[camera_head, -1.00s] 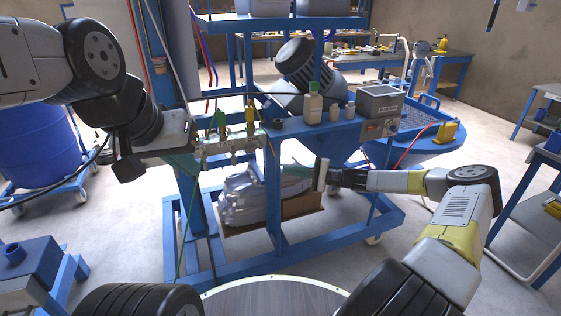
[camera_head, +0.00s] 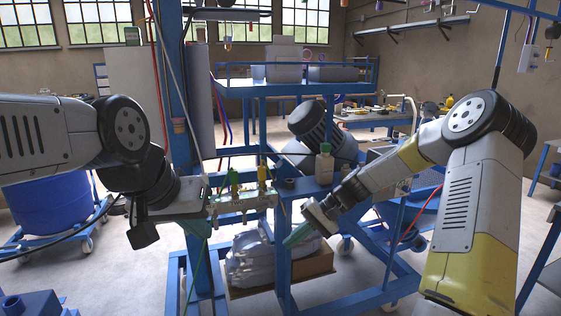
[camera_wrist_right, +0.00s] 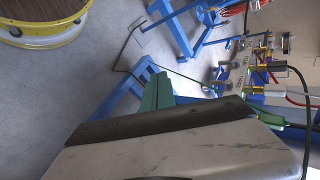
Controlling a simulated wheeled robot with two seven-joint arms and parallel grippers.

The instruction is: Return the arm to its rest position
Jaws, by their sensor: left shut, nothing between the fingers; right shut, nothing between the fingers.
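My left arm comes in from the left in the head view. Its gripper (camera_head: 198,230), with green fingers, is shut and empty just left of the valve manifold (camera_head: 243,203). My right arm is bent, with its elbow high at the right. The right gripper (camera_head: 296,236) is shut and empty, its green fingers pointing down and left in front of the blue frame. In the right wrist view the green fingers (camera_wrist_right: 157,92) are together with nothing between them. Whether either gripper touches the frame is hard to tell.
The blue mixer frame (camera_head: 285,255) stands in front of me, with a bottle (camera_head: 325,165) on its shelf and a wrapped bundle (camera_head: 250,258) in a box below. A blue drum (camera_head: 55,205) is at the left. A round wood-topped piece (camera_wrist_right: 45,12) shows in the right wrist view.

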